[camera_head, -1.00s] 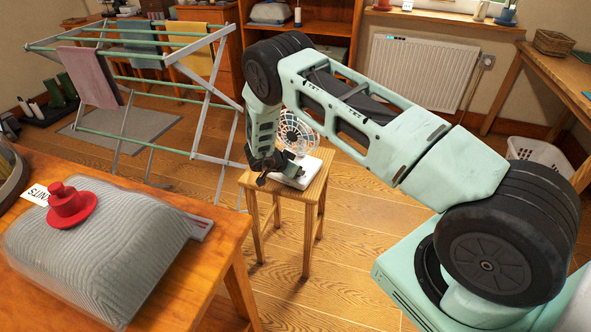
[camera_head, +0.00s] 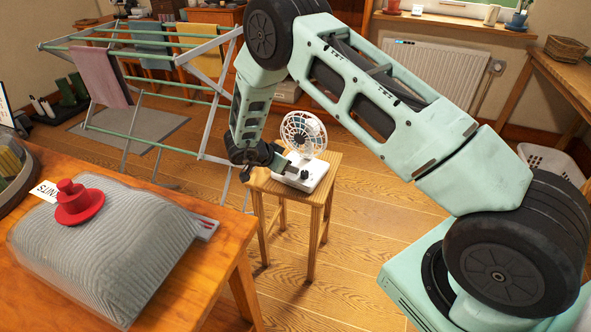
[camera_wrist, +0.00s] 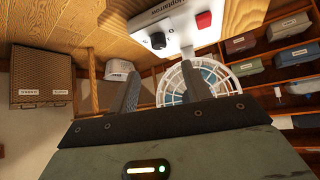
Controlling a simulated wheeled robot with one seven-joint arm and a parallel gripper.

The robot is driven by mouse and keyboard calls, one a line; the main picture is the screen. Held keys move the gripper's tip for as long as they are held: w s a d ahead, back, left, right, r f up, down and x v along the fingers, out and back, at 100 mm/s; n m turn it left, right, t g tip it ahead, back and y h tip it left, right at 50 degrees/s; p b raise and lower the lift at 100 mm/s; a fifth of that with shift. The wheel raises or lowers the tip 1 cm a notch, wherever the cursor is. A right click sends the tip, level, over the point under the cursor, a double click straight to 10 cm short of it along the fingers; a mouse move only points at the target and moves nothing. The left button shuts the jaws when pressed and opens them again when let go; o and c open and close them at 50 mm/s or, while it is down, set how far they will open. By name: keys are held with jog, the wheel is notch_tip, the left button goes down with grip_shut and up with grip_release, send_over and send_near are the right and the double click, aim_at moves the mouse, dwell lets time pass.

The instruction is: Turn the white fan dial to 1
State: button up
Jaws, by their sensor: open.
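The white fan stands on a small wooden stool (camera_head: 325,180). Its round caged head (camera_head: 303,132) rises behind its white base (camera_head: 318,172). A dark dial (camera_head: 304,175) shows on the base. In the wrist view the black dial (camera_wrist: 158,41) sits on the white base (camera_wrist: 180,38), beside a red button (camera_wrist: 204,20). My gripper (camera_head: 280,162) is at the base's left side. In the wrist view my gripper (camera_wrist: 161,68) is open and empty, with the dial just beyond the gap between its fingertips. I cannot read the dial's setting.
A wooden table (camera_head: 215,260) at the front left bears a striped cushion-like bundle (camera_head: 105,245) and a red hat-shaped object (camera_head: 75,203). A drying rack (camera_head: 150,115) stands behind the stool to the left.

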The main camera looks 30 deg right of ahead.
jog(key=v, duration=0.6)
jog(key=shift+a+r, duration=0.2)
jog(key=shift+r, duration=0.05)
